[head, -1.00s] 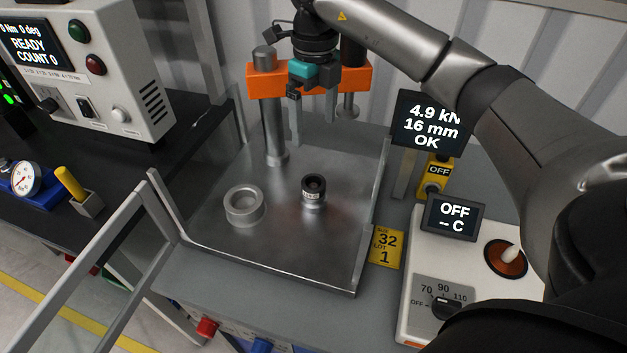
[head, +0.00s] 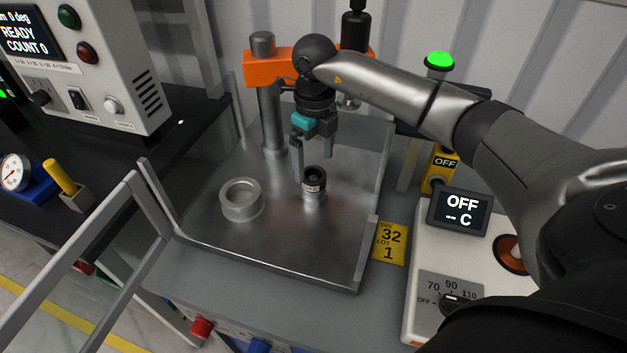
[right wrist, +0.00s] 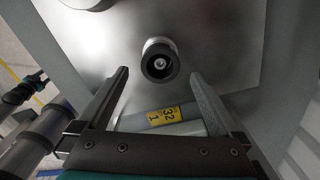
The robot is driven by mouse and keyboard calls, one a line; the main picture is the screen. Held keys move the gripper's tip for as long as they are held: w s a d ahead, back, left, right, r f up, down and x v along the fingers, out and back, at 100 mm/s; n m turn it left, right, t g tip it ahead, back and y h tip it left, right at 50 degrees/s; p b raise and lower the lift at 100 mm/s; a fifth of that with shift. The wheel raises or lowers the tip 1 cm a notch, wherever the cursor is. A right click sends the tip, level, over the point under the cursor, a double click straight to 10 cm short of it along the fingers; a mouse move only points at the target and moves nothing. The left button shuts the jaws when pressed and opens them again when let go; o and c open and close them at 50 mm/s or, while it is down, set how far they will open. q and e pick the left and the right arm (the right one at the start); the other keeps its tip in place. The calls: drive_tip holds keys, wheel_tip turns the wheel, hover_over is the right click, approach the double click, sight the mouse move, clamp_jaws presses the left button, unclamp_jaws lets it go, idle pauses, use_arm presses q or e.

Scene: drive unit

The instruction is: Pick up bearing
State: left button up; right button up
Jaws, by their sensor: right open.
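The bearing looks to be the dark ring (head: 314,179) with pale lettering on its side, on top of a short silver cylinder (head: 313,199). They stand upright on the metal tray (head: 275,256). In the right wrist view the dark ring (right wrist: 159,64) shows from above, between the finger ends and slightly ahead of them. My right gripper (head: 313,166) is open and empty, pointing down just above and behind the ring. Its two fingers are wide apart in the right wrist view (right wrist: 159,76). I cannot tell whether a finger touches the ring.
A wide silver ring (head: 241,198) lies on the tray to the left. The orange press frame (head: 262,69) and its column (head: 270,120) stand close behind my gripper. A white heater (head: 462,265) with an OFF display is at the right. The tray's front is clear.

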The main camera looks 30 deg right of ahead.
sight(313, 178)
wheel_tip(313, 178, down, 5)
drive_tip(key=shift+w+f, duration=0.1)
drive_tip(key=shift+c, duration=0.2)
drive_tip(key=c, duration=1.2)
drive_tip(key=shift+c, duration=0.2)
drive_tip(key=shift+w+r, duration=0.1)
drive_tip(key=shift+r, duration=0.15)
